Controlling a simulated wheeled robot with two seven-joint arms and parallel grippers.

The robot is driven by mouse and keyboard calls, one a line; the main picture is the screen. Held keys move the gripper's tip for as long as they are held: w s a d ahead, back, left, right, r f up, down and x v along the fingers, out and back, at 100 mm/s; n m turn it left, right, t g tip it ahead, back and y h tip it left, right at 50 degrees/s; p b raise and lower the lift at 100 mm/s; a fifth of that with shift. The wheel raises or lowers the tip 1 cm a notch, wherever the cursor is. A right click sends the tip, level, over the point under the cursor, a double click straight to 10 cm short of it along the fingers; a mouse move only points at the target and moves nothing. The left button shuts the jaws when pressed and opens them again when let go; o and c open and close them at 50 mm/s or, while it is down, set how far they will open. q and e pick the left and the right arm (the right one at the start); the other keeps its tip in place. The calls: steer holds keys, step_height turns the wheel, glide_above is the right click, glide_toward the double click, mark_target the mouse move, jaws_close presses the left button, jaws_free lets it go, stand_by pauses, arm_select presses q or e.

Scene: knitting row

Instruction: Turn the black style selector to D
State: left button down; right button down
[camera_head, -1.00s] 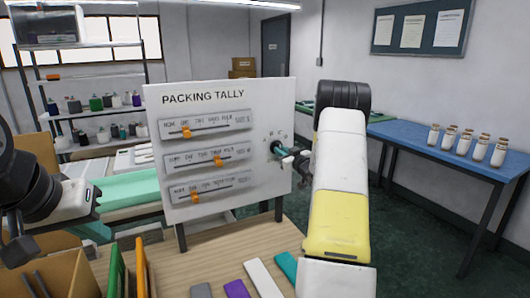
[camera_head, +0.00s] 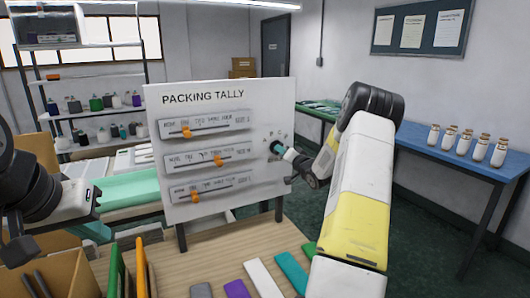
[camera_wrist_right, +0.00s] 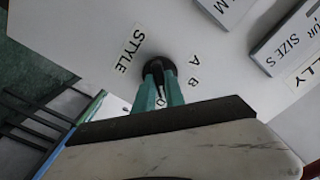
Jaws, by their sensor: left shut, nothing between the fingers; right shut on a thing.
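The black style selector (camera_wrist_right: 160,68) is a round dark knob on the white packing tally board (camera_head: 218,95). My right gripper (camera_head: 279,149) is shut on it, coming from the right. In the right wrist view its teal fingers (camera_wrist_right: 159,86) pinch the knob. The STYLE label (camera_wrist_right: 130,49) and the letters A and B show beside the knob. Another letter is partly hidden between the fingers, and I cannot tell which letter the selector points to. My left gripper (camera_head: 96,199) is shut and empty, left of the board.
The board also has several orange sliders (camera_head: 217,160). A wooden table (camera_head: 215,262) in front holds coloured strips and a cardboard box (camera_head: 62,272). A blue table (camera_head: 440,147) with several jars stands right. A shelf with bottles is at the back left.

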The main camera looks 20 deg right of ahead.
steer(key=shift+f+m, duration=0.15)
steer(key=shift+m, duration=0.95)
steer(key=c, duration=1.4)
jaws_free()
steer(key=s+d, duration=0.1)
steer(key=s, duration=0.6)
steer(key=shift+s, duration=0.4)
